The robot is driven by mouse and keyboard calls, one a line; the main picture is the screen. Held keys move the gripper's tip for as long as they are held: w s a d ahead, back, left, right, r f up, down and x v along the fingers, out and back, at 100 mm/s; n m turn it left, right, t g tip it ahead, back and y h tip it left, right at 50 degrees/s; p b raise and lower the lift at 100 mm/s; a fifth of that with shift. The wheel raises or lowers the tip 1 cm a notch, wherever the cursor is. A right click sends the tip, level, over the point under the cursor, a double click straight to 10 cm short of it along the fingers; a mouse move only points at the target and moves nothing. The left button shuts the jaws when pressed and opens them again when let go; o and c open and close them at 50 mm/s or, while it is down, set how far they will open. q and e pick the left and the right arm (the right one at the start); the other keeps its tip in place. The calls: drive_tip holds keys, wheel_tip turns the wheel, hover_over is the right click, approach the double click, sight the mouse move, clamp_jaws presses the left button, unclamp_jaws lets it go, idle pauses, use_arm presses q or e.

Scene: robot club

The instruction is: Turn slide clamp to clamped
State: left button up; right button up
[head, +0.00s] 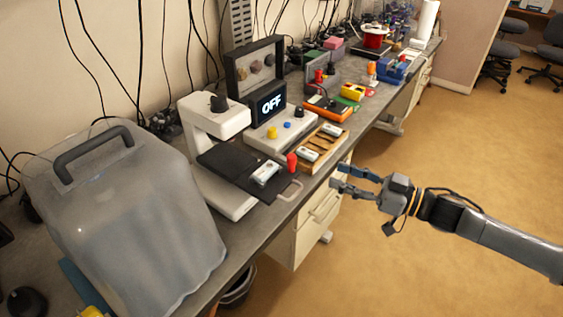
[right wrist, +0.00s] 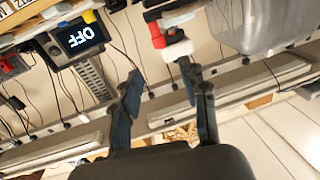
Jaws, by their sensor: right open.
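A white microscope-like device (head: 215,118) stands on the bench with a black stage (head: 232,165). A white slide-like piece (head: 265,172) lies on the stage. The red lever also shows in the right wrist view (right wrist: 156,32), where the picture is upside down. Its exact setting is unclear. My right gripper (head: 339,178) is open and empty, right of the lever and apart from it. My left gripper is out of view.
A unit with an OFF display (head: 271,103) and knobs stands behind the stage. A wooden tray (head: 318,147) with white pieces sits to its right. A large translucent cover with a dark handle (head: 120,225) fills the left.

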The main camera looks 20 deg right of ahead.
sight(292, 156)
drive_tip(key=p+x, duration=0.4)
drive_tip(key=x, duration=0.8)
drive_tip(key=shift+w+a+r, duration=0.1)
drive_tip(key=shift+w+a, duration=0.05)
drive_tip(key=shift+w, duration=0.3)
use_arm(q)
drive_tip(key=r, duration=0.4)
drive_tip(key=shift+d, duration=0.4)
use_arm(e)
drive_tip(key=shift+w+a, duration=0.2)
drive_tip(key=shift+a, duration=0.15)
clamp_jaws()
